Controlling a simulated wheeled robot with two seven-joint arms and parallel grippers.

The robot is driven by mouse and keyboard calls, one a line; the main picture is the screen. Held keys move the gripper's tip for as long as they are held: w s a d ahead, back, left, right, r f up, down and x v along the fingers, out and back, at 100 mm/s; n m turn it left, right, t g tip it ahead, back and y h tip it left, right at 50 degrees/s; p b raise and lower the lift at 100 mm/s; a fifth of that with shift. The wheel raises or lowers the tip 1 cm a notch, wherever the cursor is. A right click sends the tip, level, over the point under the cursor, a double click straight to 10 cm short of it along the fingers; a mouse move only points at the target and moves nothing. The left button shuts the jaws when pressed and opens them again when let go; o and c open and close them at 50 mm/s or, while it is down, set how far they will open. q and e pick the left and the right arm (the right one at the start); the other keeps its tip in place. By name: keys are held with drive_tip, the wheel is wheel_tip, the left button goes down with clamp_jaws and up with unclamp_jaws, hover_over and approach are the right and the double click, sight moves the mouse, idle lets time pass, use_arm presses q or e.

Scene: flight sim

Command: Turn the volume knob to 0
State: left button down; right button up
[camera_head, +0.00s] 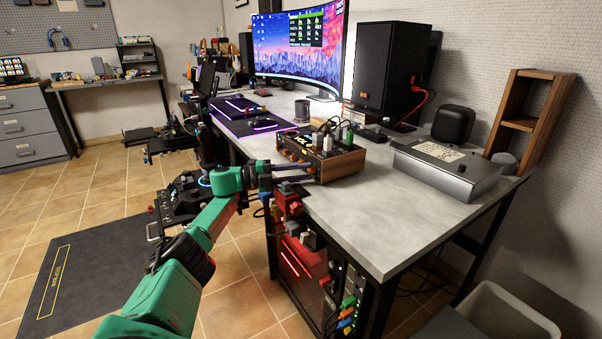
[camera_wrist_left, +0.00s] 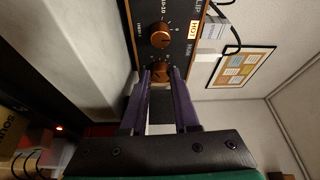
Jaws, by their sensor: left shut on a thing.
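A wood-sided box with a dark front panel (camera_head: 345,165) stands on the desk near its left edge. In the left wrist view its dark panel (camera_wrist_left: 182,12) carries white markings and two copper-coloured knobs. My left gripper (camera_head: 308,172) reaches the box from the left. In the left wrist view its purple fingers (camera_wrist_left: 160,76) are shut on the knob nearer to me (camera_wrist_left: 160,69), one finger on each side. The other knob (camera_wrist_left: 160,38) is free, just beyond the fingertips. I cannot read which label marks the volume. My right gripper is not in view.
Several plugs and cables stand on top of the box. A grey metal unit (camera_head: 447,166) lies to its right, with bare desk (camera_head: 390,215) in front. A black speaker (camera_head: 385,75) and a curved monitor (camera_head: 310,45) stand behind. A red device (camera_head: 305,260) hangs below the desk edge.

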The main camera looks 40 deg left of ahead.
use_arm(q)
drive_tip(key=c, duration=0.7)
unclamp_jaws()
drive_tip(key=shift+o, duration=0.2)
